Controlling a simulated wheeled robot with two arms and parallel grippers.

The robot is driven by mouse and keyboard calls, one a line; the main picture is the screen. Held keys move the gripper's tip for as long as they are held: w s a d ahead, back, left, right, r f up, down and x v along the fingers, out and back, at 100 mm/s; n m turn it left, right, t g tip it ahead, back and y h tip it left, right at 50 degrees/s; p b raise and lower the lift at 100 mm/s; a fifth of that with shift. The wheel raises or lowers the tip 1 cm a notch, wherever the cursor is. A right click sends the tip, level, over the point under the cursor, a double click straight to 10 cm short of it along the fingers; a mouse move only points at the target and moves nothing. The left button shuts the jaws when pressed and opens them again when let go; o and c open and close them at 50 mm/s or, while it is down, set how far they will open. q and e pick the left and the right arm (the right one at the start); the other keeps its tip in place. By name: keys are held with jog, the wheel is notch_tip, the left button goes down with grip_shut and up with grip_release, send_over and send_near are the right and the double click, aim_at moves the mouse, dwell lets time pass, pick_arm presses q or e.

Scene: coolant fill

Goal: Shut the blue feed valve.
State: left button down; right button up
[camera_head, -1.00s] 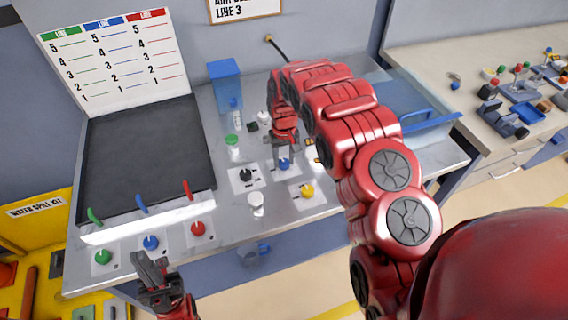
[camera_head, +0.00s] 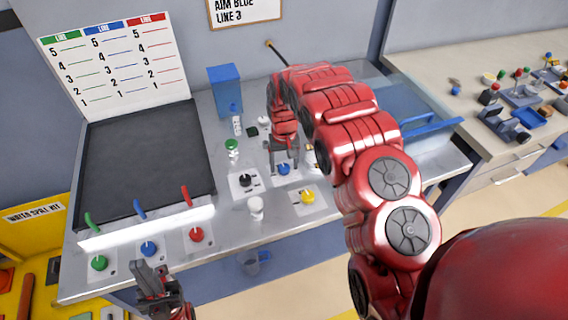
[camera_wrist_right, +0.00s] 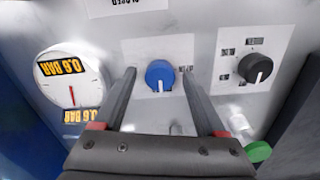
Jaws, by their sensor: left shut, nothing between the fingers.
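A blue knob (camera_head: 284,169) with a white pointer mark sits on a white plate in the middle of the bench. My right gripper (camera_head: 284,160) is over it. In the right wrist view the open fingers stand on both sides of this blue knob (camera_wrist_right: 159,75), with a gap visible on each side. A second blue knob (camera_head: 149,249) is at the front left, between a green knob (camera_head: 99,263) and a red knob (camera_head: 196,234). No readable label tells which blue knob is the feed valve. My left gripper (camera_head: 140,266) is shut and empty near that front row.
A black knob (camera_head: 245,180), a yellow knob (camera_head: 307,196) and a white fitting (camera_head: 256,208) surround the middle blue knob. A dark panel (camera_head: 143,160) fills the left side. A blue box (camera_head: 226,90) stands behind.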

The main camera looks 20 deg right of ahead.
aim_at(284, 167)
notch_tip(284, 167, up, 18)
jog(key=p, duration=1.7)
jog(key=shift+f, duration=0.25)
